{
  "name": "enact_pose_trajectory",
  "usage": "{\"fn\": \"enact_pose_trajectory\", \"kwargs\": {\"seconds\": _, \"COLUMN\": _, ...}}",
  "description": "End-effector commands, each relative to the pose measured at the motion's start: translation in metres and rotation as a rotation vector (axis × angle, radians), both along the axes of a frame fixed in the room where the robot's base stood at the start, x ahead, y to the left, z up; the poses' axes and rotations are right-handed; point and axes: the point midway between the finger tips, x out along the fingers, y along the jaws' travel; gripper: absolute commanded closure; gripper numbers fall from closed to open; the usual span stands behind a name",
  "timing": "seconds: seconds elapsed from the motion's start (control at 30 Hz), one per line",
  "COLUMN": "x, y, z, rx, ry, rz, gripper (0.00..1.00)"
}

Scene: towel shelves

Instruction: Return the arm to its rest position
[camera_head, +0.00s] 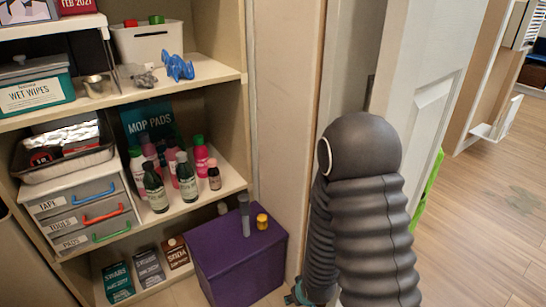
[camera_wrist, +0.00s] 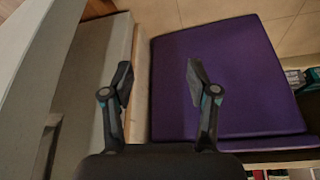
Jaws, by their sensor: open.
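My gripper (camera_wrist: 158,85) shows in the wrist view with its two dark fingers apart and nothing between them. Beyond the fingers lie a purple box (camera_wrist: 235,80) on the right and a pale vertical panel on the left. In the head view my grey ribbed arm stands at the right of the shelves, in front of the door frame. Only a small teal and dark part of the gripper end shows low beside the purple box (camera_head: 235,262); the fingers are hidden there.
The shelf unit (camera_head: 215,75) holds bottles (camera_head: 186,175), labelled drawers (camera_head: 85,212), a wet wipes box (camera_head: 35,90) and a white bin (camera_head: 148,42). A grey tube (camera_head: 244,215) and a yellow item (camera_head: 262,221) stand on the purple box. A white door (camera_head: 425,90) is close behind my arm. Open floor (camera_head: 490,220) lies right.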

Motion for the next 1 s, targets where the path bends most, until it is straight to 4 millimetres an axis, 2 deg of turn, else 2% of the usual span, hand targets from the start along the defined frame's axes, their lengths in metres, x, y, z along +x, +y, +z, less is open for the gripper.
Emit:
{"fn": "enact_pose_trajectory", "kwargs": {"seconds": 0.03, "x": -0.003, "y": -0.005, "z": 0.015, "rx": -0.017, "ry": 0.035, "rz": -0.014, "gripper": 0.41}}
{"fn": "enact_pose_trajectory", "kwargs": {"seconds": 0.2, "x": -0.025, "y": -0.024, "z": 0.063, "rx": -0.066, "ry": 0.174, "rz": -0.067, "gripper": 0.41}}
{"fn": "enact_pose_trajectory", "kwargs": {"seconds": 0.5, "x": -0.066, "y": -0.046, "z": 0.162, "rx": -0.099, "ry": 0.313, "rz": -0.154, "gripper": 0.41}}
{"fn": "enact_pose_trajectory", "kwargs": {"seconds": 0.77, "x": -0.102, "y": -0.057, "z": 0.247, "rx": -0.085, "ry": 0.339, "rz": -0.213, "gripper": 0.41}}
{"fn": "enact_pose_trajectory", "kwargs": {"seconds": 1.0, "x": -0.130, "y": -0.064, "z": 0.320, "rx": -0.048, "ry": 0.261, "rz": -0.256, "gripper": 0.41}}
